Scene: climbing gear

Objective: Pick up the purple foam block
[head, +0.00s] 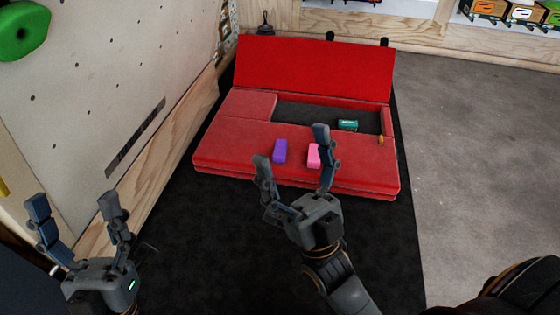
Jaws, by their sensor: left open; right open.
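The purple foam block (280,151) lies on the front part of the red crash pad (225,150). A pink block (314,154) lies just to its right, partly behind a finger of my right gripper. My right gripper (293,150) is open, and in the picture its two fingertips stand on either side of the purple block. It appears nearer to me than the block, and I see no contact. My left gripper (72,205) is open and empty at the lower left, far from the block.
The pad's raised red flap (315,68) stands behind a dark recess holding a teal box (347,125). A small orange item (380,140) is at the recess's right. A climbing wall (110,80) bounds the left; grey floor (470,150) at right is clear.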

